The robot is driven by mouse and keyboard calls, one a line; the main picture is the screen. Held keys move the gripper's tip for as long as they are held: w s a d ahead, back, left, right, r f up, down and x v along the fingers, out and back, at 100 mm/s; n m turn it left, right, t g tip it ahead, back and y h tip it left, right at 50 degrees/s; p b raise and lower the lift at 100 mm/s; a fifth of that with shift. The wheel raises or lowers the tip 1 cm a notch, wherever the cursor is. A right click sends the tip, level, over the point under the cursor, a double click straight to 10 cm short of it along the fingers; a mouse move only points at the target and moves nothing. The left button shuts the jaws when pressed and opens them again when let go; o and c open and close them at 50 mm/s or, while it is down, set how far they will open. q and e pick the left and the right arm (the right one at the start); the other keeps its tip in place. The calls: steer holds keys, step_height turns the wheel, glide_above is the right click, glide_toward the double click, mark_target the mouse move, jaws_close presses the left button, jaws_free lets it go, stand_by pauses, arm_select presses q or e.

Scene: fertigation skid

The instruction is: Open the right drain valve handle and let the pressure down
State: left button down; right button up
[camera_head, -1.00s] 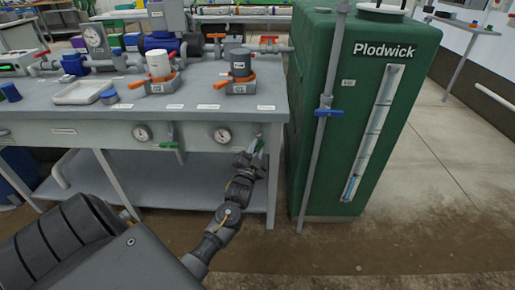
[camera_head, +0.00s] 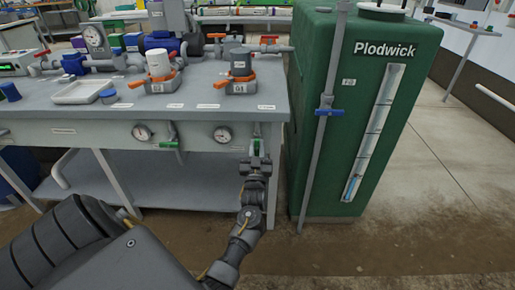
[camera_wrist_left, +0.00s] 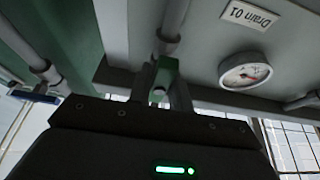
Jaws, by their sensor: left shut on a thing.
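The right drain valve's green handle (camera_head: 257,147) is under the front edge of the grey bench, at its right end. Its pipe (camera_wrist_left: 172,20) comes down from the bench in the left wrist view. My left gripper (camera_head: 257,160) is directly below the handle and shut on it. In the left wrist view the green handle (camera_wrist_left: 165,78) sits between the fingers. It appears roughly in line with the pipe, but the fingers partly hide it. The Drain 01 label (camera_wrist_left: 248,13) and a round gauge (camera_wrist_left: 245,72) are beside it. My right gripper is not in view.
The left drain valve's green handle (camera_head: 169,144) lies sideways beside another gauge (camera_head: 141,132). A green Plodwick tank (camera_head: 345,190) with a vertical pipe and blue valve handle (camera_head: 329,112) stands close to the right. The bench shelf (camera_head: 185,185) is below.

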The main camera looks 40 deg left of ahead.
arm_select(q)
steer(key=shift+f+n, duration=0.1)
steer(key=shift+n, duration=0.3)
steer(key=shift+d, duration=0.1)
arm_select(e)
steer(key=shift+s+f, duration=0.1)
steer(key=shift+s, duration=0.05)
arm_select(q)
steer(key=c, duration=1.4)
jaws_free()
steer(key=shift+w, duration=0.1)
steer(key=shift+o, duration=0.2)
